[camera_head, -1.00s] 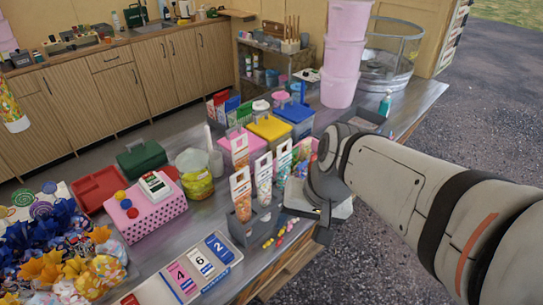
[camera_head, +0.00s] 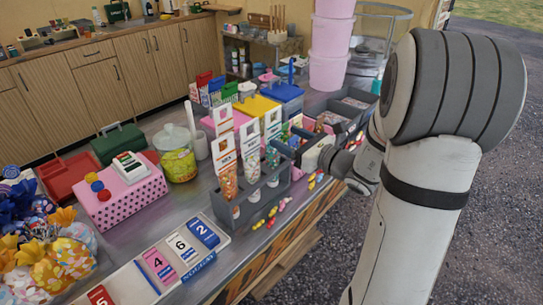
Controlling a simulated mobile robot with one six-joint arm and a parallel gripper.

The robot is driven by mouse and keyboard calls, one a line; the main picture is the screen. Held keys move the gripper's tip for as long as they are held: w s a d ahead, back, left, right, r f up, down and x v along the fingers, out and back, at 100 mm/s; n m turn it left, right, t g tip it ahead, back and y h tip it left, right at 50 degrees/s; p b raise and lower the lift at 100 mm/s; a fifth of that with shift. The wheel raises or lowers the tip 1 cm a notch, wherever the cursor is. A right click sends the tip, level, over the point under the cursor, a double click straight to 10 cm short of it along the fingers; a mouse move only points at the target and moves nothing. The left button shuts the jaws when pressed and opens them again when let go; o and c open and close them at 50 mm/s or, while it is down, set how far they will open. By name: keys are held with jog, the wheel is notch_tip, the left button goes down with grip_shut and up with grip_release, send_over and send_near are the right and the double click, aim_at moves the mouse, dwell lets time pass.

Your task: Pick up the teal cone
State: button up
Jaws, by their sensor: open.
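A grey rack (camera_head: 262,194) stands on the metal counter and holds three tall cone bags with white header cards in a row. The teal cone (camera_head: 272,155) is the rightmost one, upright in the rack, with its lower part hidden by the rack wall. An orange cone (camera_head: 229,180) is at the left end and a paler cone (camera_head: 250,167) stands between them. My gripper (camera_head: 292,151) is open, just right of the teal cone and pointing left at it. Its fingers are small and partly hidden, and I cannot tell whether they touch the cone.
Wrapped sweets (camera_head: 272,215) lie in front of the rack. A yellow-filled jar (camera_head: 178,160) and a pink spotted box (camera_head: 120,195) stand to the left. Number cards (camera_head: 180,247) lie in front. Grey trays (camera_head: 340,112) sit behind my gripper.

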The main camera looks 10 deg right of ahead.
aim_at(275, 131)
jog(key=x, duration=0.7)
jog(key=shift+w+a+p, duration=0.15)
jog(key=shift+w+p, duration=0.05)
jog(key=shift+p, duration=0.2)
jog(key=c, duration=1.1)
